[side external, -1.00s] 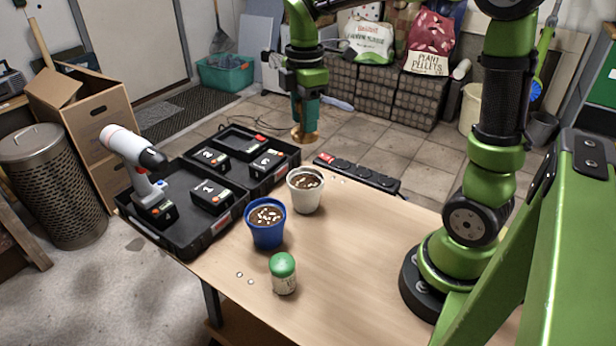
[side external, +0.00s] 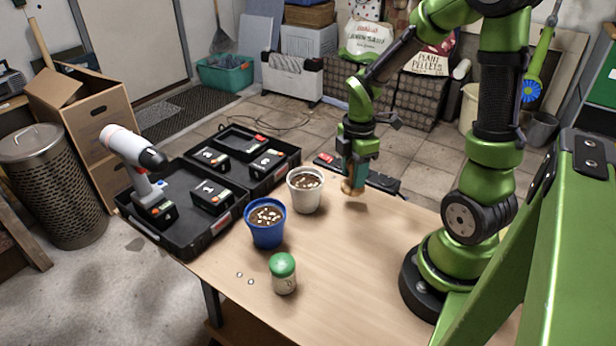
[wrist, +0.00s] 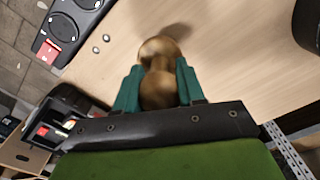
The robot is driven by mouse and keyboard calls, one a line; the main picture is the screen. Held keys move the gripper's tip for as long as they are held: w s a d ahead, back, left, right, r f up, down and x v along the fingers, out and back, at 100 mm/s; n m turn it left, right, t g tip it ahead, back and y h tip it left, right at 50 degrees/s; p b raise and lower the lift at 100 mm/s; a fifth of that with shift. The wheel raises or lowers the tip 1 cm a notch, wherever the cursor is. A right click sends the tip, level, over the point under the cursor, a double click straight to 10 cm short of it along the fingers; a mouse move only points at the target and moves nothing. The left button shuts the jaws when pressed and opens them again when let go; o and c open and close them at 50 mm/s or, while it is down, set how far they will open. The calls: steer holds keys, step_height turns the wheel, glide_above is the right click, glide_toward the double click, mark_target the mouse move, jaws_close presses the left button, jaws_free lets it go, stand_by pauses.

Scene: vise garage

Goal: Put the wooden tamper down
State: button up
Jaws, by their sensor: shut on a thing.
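The wooden tamper (wrist: 159,50) is a tan, rounded wooden piece with a narrower waist. My gripper (wrist: 157,82) is shut on it, with one teal finger on each side in the wrist view. In the side view the tamper's lower end (side external: 352,188) shows beneath my gripper (side external: 358,168), over the far part of the wooden table (side external: 345,260). A shadow lies beside it on the table in the wrist view. I cannot tell exactly how far its end is from the tabletop.
A white pot (side external: 304,205) and a blue pot (side external: 266,236) stand left of the tamper. A power strip (side external: 383,182) lies behind it. A green-lidded jar (side external: 283,281) stands near the front. An open black case (side external: 190,245) holds a drill (side external: 140,165). The table's middle is clear.

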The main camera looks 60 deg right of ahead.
steer(key=shift+f, duration=2.2)
steer(key=shift+f, duration=0.15)
steer(key=o, duration=0.9)
steer(key=shift+o, duration=0.2)
